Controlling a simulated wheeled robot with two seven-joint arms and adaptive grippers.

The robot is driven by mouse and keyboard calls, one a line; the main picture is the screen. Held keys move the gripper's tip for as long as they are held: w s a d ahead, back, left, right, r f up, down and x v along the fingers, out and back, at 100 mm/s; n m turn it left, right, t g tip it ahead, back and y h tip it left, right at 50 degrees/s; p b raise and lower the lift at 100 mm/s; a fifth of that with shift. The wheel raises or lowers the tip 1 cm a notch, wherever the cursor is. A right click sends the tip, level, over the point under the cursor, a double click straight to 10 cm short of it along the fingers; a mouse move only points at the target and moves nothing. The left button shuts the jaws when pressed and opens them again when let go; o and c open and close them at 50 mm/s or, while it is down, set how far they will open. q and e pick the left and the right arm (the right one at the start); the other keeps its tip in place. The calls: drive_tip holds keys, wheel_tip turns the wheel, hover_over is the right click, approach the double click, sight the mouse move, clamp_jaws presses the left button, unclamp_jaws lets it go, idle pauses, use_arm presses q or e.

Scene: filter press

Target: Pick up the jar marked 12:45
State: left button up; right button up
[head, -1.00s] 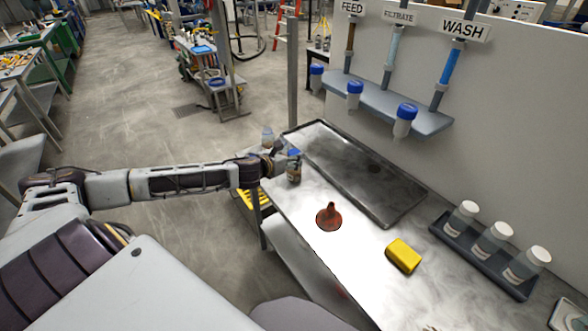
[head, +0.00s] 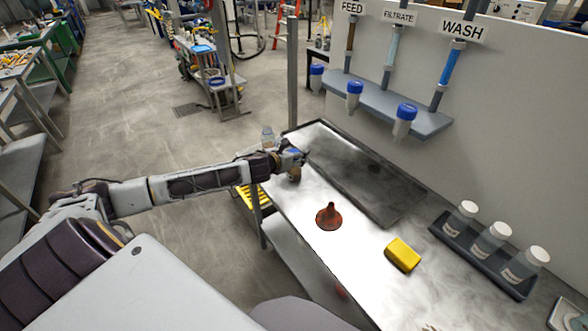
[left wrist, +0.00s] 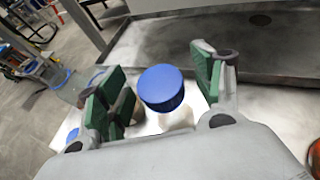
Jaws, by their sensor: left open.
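A jar with a blue lid (left wrist: 161,88) stands between the two green-padded fingers of my left gripper (left wrist: 158,92) in the left wrist view. The fingers are open, with gaps on both sides of the lid. The jar's body is mostly hidden below the lid, and no marking can be read on it. In the head view my left gripper (head: 293,165) is over the far left corner of the steel bench and covers most of this jar. My right gripper is not in view.
A clear jar (head: 268,137) stands just behind my gripper. A dark tray (head: 345,150), a red funnel (head: 329,217) and a yellow block (head: 402,254) are on the bench. A rack (head: 470,262) with three white-capped jars is at the right.

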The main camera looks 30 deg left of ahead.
use_arm(q)
drive_tip(key=c, duration=1.3)
drive_tip(key=shift+r, duration=0.1)
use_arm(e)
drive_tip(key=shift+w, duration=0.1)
use_arm(q)
wheel_tip(320, 180, up, 8)
drive_tip(key=shift+r+p, duration=0.2)
drive_tip(key=shift+p, duration=0.2)
drive_tip(key=shift+r, duration=0.75)
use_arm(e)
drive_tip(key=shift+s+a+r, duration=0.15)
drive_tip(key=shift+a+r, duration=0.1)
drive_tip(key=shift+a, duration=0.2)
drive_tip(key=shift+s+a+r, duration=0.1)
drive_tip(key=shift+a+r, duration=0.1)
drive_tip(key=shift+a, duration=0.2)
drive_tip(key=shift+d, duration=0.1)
